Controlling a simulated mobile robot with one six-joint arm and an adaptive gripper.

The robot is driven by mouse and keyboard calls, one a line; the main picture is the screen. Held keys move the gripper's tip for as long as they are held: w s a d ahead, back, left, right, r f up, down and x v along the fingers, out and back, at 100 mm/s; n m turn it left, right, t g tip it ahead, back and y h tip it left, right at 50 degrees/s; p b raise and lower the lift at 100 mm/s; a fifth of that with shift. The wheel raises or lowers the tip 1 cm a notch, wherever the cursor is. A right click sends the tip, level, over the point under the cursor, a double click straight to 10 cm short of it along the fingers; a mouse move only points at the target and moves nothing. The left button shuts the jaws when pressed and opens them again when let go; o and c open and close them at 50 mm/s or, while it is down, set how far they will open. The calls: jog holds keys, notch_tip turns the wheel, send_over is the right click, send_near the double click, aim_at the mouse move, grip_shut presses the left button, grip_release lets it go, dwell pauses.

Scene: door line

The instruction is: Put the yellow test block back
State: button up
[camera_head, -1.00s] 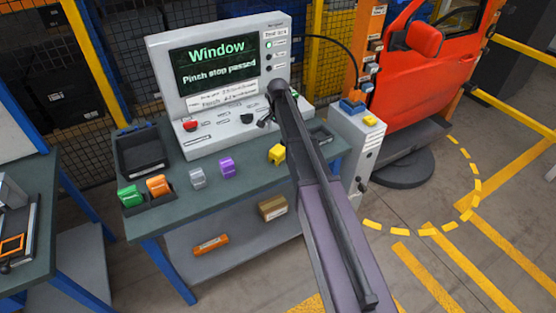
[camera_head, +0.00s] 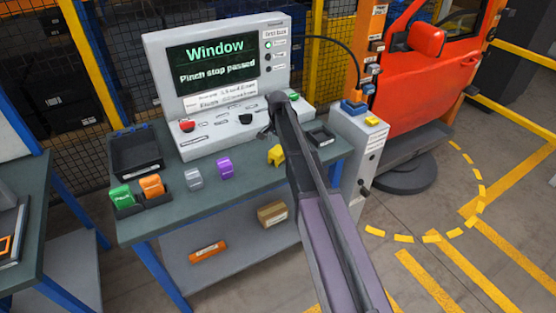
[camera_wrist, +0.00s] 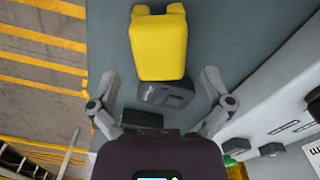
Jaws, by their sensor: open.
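The yellow test block (camera_head: 276,155) is on the green-grey bench top (camera_head: 258,178), just left of my arm and to the right of the purple block. In the wrist view the yellow block (camera_wrist: 158,45) lies ahead of my gripper (camera_wrist: 160,78), roughly centred between the two spread fingers. A dark grey piece (camera_wrist: 166,93) shows at its near end; I cannot tell whether it is part of the block. My gripper (camera_head: 268,128) is open and empty, above the bench in front of the tester. My arm partly hides the area right of the block.
The tester (camera_head: 222,75) shows "Window" and "Pinch stop passed". A purple block (camera_head: 225,168) and a grey block (camera_head: 193,179) stand left. Green (camera_head: 121,196) and orange (camera_head: 151,186) blocks sit in a black holder. A dark tray (camera_head: 135,155) is behind them. A red door (camera_head: 408,90) is at right.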

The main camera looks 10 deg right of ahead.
aim_at(278, 149)
jog(key=shift+f, duration=0.15)
notch_tip(278, 149, down, 5)
jog(key=b, duration=0.5)
jog(key=shift+s+a, duration=0.1)
jog(key=shift+a, duration=0.05)
dwell(0.8)
jog(key=c, duration=1.2)
jog(key=shift+r, duration=0.25)
notch_tip(278, 149, up, 4)
jog(key=p, duration=0.4)
jog(key=shift+f, duration=0.2)
jog(key=s, duration=1)
jog(key=s+a+r+p, duration=0.1)
jog(key=s, duration=0.5)
